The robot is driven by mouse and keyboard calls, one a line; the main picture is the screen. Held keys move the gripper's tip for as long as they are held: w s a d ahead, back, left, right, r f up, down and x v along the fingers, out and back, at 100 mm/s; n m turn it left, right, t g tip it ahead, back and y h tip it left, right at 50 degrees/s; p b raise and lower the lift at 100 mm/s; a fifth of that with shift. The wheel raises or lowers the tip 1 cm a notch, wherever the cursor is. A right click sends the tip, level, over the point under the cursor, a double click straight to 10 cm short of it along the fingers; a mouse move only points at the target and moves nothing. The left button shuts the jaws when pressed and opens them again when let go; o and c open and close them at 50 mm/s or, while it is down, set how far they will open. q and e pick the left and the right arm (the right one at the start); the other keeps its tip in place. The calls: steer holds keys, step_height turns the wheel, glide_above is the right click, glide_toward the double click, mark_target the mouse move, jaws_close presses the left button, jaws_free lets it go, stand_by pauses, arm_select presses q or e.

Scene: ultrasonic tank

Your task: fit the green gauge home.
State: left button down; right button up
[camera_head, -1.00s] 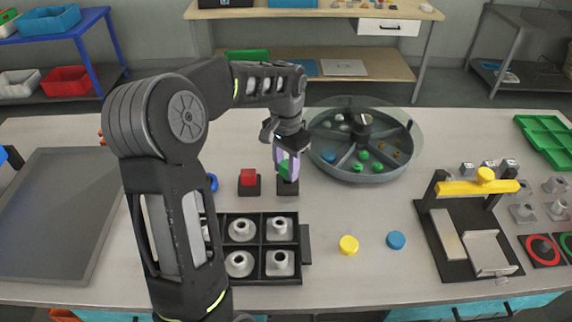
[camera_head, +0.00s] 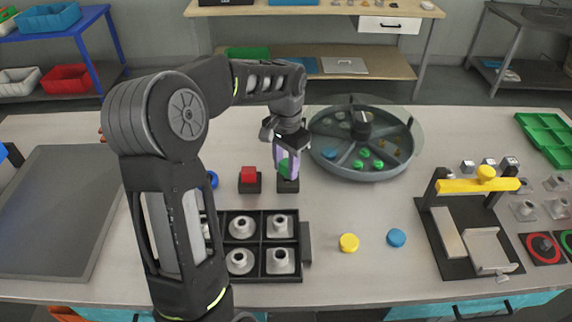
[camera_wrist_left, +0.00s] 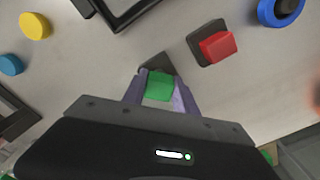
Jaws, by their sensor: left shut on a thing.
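The green gauge (camera_head: 283,167) is between the purple fingers of my left gripper (camera_head: 287,172), which is shut on it. It also shows as a green block in the left wrist view (camera_wrist_left: 160,86). A dark square base (camera_head: 288,186) lies directly under the gauge; in the wrist view its corner (camera_wrist_left: 158,63) shows just beyond the gauge. The fingers hide the contact, so I cannot tell how deep the gauge sits. My right gripper is not in view.
A red block (camera_head: 249,174) in a similar dark base stands just left. A round divided tray (camera_head: 362,175) is close on the right. A black four-cell tray (camera_head: 260,214) lies in front. Yellow (camera_head: 349,243) and blue (camera_head: 396,238) discs lie front right, with clear table around them.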

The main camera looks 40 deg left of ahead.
arm_select(q)
steer(key=shift+f+b, duration=0.6)
steer(key=shift+f, duration=0.3)
stand_by(0.5)
steer(key=shift+f, duration=0.3)
stand_by(3.0)
steer(key=c, duration=0.9)
jaws_free()
steer(key=shift+r, duration=0.1)
step_height(320, 180, up, 8)
steer(key=shift+f+b, duration=0.15)
steer(key=shift+b, duration=0.25)
